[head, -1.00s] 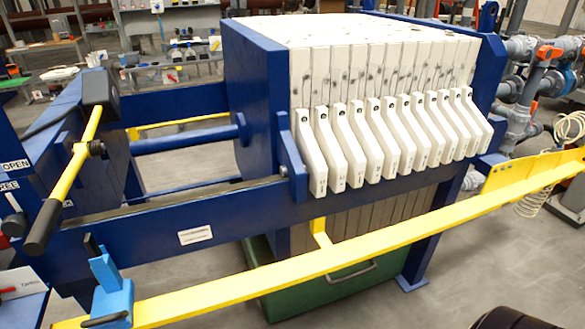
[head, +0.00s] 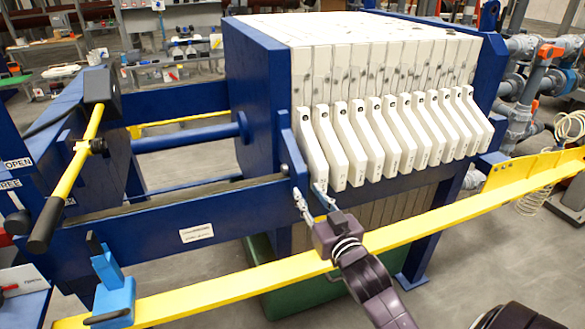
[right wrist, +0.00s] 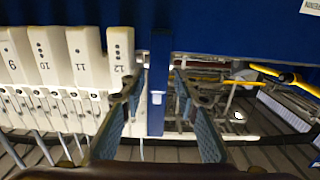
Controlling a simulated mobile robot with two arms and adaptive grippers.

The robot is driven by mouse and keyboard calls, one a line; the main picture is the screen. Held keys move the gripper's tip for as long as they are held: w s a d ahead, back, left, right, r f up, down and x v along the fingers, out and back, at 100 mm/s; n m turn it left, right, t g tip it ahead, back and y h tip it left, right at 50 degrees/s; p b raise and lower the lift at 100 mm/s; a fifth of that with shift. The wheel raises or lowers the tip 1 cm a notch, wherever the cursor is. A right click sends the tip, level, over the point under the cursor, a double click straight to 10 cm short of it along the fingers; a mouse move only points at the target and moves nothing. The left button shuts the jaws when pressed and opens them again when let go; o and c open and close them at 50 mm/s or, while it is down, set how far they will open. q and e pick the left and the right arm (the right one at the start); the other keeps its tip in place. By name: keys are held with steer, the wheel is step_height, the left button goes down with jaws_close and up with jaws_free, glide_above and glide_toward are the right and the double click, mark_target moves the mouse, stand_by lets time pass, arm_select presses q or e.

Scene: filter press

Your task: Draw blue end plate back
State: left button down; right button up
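The blue end plate (head: 262,105) stands upright against the left face of the white plate stack (head: 385,60). Its blue side bracket (head: 288,160) rests at the side rail, left of the first white handle. My right gripper (head: 310,192) is open at the bracket's lower end. In the right wrist view, the bracket (right wrist: 158,85) shows between the two spread fingers (right wrist: 158,95), with gaps on both sides. The finger on the left is close to the white handle marked 12 (right wrist: 120,55). I cannot tell how deep the fingers reach. My left gripper is not in view.
A yellow bar (head: 230,288) runs across the front, below my right gripper. The blue side rail (head: 180,225) spans left to the press head with a yellow lever (head: 75,170). A green bin (head: 300,290) sits underneath.

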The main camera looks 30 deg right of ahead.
mark_target(292, 167)
steer(key=shift+w+d+r, duration=0.15)
steer(key=shift+w+r, duration=0.1)
steer(key=shift+r, duration=0.2)
steer(key=shift+w+d, duration=0.1)
steer(key=shift+w, duration=0.2)
steer(key=p+x, duration=0.1)
steer(key=x, duration=1)
steer(key=shift+p, duration=0.4)
steer(key=shift+c, duration=0.4)
jaws_close()
